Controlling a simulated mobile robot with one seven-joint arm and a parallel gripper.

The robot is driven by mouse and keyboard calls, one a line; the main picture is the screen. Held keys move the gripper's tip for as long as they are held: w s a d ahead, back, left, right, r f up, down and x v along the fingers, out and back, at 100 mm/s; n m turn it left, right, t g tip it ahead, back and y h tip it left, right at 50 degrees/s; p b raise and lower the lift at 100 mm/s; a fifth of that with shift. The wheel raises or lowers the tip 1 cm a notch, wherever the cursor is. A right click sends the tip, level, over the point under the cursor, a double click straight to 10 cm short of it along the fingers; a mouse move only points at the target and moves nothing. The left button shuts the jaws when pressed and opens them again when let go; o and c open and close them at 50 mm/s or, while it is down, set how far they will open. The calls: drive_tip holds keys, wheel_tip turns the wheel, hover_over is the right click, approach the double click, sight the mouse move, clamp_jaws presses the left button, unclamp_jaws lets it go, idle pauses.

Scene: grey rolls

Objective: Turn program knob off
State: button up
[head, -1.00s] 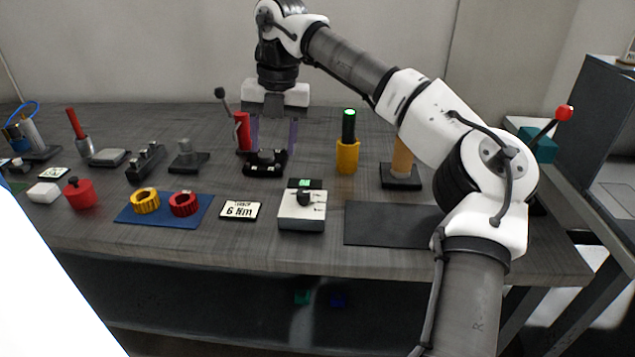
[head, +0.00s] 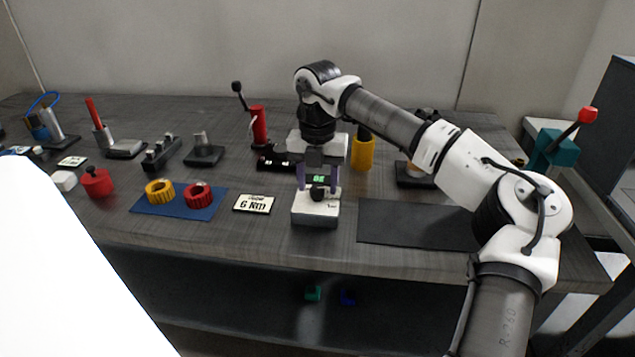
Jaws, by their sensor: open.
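The program knob (head: 318,194) is a small black dial on top of a white and grey box (head: 315,215) near the front middle of the table. A small display (head: 318,179) with green digits sits behind the knob. My gripper (head: 319,183) is open above the box. Its purple fingers come down on the left and right of the display and knob. I cannot tell whether either finger touches the knob. The knob's pointer is too small to read.
A card reading 6 Nm (head: 254,203) lies left of the box. A blue mat (head: 180,211) with a yellow ring (head: 160,191) and a red ring (head: 198,195) is farther left. A dark mat (head: 415,225) lies right. A yellow holder (head: 362,154) stands behind right.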

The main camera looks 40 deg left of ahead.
drive_tip(key=shift+f, duration=0.4)
drive_tip(key=shift+c, duration=0.3)
drive_tip(key=c, duration=0.9)
